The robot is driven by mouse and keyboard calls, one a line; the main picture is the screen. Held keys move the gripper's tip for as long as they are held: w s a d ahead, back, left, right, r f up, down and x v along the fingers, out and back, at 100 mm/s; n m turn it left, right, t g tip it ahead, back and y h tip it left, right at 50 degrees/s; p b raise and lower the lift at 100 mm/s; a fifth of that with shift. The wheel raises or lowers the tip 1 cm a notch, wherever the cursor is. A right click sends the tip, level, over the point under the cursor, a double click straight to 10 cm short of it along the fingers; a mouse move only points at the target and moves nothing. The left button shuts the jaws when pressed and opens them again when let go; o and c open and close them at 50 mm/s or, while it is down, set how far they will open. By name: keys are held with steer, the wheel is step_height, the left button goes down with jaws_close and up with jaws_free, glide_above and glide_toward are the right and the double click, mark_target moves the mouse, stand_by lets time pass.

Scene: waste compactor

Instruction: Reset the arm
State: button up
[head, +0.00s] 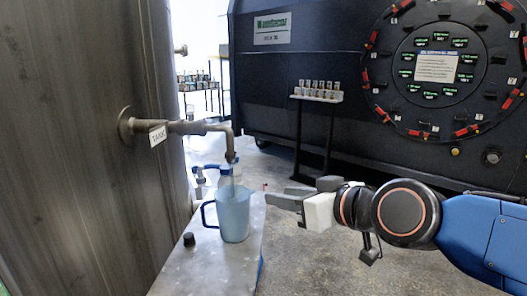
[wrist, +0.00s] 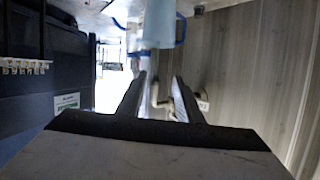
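My gripper (head: 283,198) reaches in from the right in the head view and points left toward a translucent blue pitcher (head: 233,217). In the wrist view the two dark fingers (wrist: 158,92) stand apart with nothing between them. The pitcher stands upright on a small metal bench, its handle to the left, below the spout of a bent tap pipe (head: 220,128). It also shows at the top of the wrist view (wrist: 160,24), beyond the fingertips. My gripper looks close to the pitcher's right side; whether it touches is unclear.
The metal bench (head: 205,265) also holds a black knob (head: 189,240). A white-and-blue item (head: 210,176) sits behind the pitcher. A large tank (head: 75,120) stands left, with a tag on its pipe. A small shelf with vials (head: 318,95) stands before the dark compactor (head: 300,60). Floor between is open.

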steer(key=s+d+f+m+g+h, duration=0.3)
steer(key=s+d+f, duration=0.3)
steer(key=d+f, duration=0.3)
steer(key=s+d+f+m+g+h, duration=0.3)
steer(key=s+d+f+h, duration=0.2)
steer(key=d+f, duration=0.5)
steer(key=d, duration=0.5)
steer(key=shift+s+f+m+h, duration=0.25)
steer(key=shift+s+m+h, duration=0.15)
steer(key=shift+d, duration=0.1)
stand_by(5.1)
